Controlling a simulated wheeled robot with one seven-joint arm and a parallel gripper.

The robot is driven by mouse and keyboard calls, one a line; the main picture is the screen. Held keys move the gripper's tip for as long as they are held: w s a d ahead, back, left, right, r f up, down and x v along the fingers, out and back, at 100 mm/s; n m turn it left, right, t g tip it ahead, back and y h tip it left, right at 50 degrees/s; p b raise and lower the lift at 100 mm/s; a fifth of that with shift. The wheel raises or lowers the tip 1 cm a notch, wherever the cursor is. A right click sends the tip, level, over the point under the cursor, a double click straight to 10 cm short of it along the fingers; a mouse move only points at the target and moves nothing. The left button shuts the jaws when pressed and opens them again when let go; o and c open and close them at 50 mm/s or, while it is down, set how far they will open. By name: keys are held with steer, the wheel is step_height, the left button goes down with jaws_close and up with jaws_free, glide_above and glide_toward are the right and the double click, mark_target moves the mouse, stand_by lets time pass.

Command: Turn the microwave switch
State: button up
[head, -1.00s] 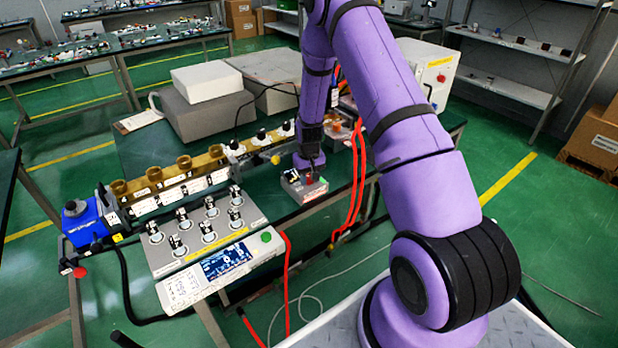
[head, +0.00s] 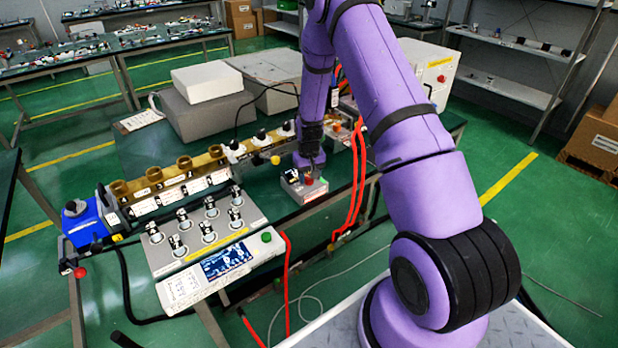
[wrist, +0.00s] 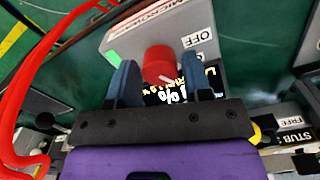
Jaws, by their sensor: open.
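The microwave switch is a red knob (wrist: 158,62) with a white mark, on top of a small grey box (wrist: 190,30) with a dark display and an OFF label. In the head view the box (head: 318,193) stands near the table's front edge, with the red knob (head: 309,181) on top. My gripper (wrist: 157,68) is open, with one blue-grey finger on each side of the knob. I cannot tell whether either finger touches it. In the head view the fingers are small and partly hidden by my wrist.
A red cable (head: 357,185) runs just right of the box. A grey console (head: 215,250) with several metal knobs and a screen stands to the left, before a brass waveguide (head: 165,176). Large grey boxes (head: 190,110) sit behind on the table (head: 150,150).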

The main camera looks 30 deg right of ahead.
step_height(320, 180, up, 10)
stand_by(0.4)
stand_by(0.4)
steer(key=s+a+r+t, duration=0.1)
steer(key=s+a+r, duration=0.25)
steer(key=r, duration=0.55)
steer(key=s+a+r+n+t, duration=0.15)
steer(key=s+r, duration=0.25)
steer(key=r, duration=0.4)
steer(key=s+a+r, duration=0.3)
steer(key=a+r, duration=0.1)
steer(key=r, duration=0.5)
steer(key=s+a+r+t, duration=0.1)
steer(key=s+a+r, duration=0.2)
steer(key=s, duration=0.9)
steer(key=s+a+r+n+t, duration=0.1)
steer(key=s+a+r, duration=0.2)
steer(key=s, duration=0.9)
steer(key=shift+a+r+t, duration=0.15)
steer(key=shift+r+t, duration=0.2)
steer(key=shift+r, duration=1.25)
steer(key=shift+w, duration=0.1)
